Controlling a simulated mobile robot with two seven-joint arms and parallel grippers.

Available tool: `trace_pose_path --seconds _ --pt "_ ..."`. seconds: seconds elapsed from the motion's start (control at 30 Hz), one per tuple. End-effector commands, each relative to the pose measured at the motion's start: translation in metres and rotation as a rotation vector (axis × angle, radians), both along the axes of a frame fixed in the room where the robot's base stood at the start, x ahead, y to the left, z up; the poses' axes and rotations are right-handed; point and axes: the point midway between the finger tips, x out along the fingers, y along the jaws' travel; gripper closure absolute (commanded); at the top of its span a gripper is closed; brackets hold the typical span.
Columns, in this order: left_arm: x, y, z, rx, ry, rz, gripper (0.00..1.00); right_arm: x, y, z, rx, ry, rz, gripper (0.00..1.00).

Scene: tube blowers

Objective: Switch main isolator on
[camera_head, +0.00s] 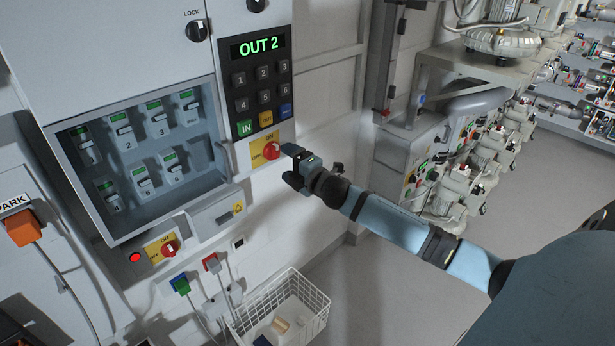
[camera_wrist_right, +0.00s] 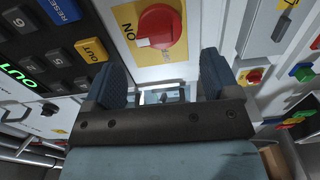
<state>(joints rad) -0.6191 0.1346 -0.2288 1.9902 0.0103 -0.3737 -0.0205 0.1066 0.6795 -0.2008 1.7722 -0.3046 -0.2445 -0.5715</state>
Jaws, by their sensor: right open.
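A red rotary knob on a yellow plate (camera_head: 271,150) sits just below the keypad panel, with ON printed above it. In the wrist view the red knob (camera_wrist_right: 160,26) is close, beyond the fingers, with a white mark on its ON side; I cannot tell its exact setting. A second red knob on a yellow plate (camera_head: 169,248) is lower left, also marked ON. No label shows which knob is the main isolator. My right gripper (camera_head: 290,166) is open and empty, just right of the upper knob and apart from it. It also shows in the wrist view (camera_wrist_right: 165,85). My left gripper is out of view.
The keypad panel (camera_head: 261,83) with an OUT 2 display is above the knob. A recessed cabinet (camera_head: 88,208) of breakers is left. A wire basket (camera_head: 318,312) stands below. Machinery (camera_head: 470,180) is to the right, with open floor (camera_head: 370,290) in front.

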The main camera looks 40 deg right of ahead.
Motion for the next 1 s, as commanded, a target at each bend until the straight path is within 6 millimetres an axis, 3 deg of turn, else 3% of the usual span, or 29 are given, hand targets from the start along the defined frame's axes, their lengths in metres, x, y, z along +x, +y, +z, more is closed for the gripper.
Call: trace_pose_path --seconds 0.2,0.4,1.0 --pt "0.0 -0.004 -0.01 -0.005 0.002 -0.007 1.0 -0.046 -0.004 -0.003 0.0 0.002 0.0 0.19" --pt "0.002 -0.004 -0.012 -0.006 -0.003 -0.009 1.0 -0.071 -0.006 -0.001 0.0 0.001 0.0 0.19" --pt "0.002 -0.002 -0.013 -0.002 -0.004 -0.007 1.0 -0.079 -0.006 0.0 0.001 -0.001 -0.001 0.19"
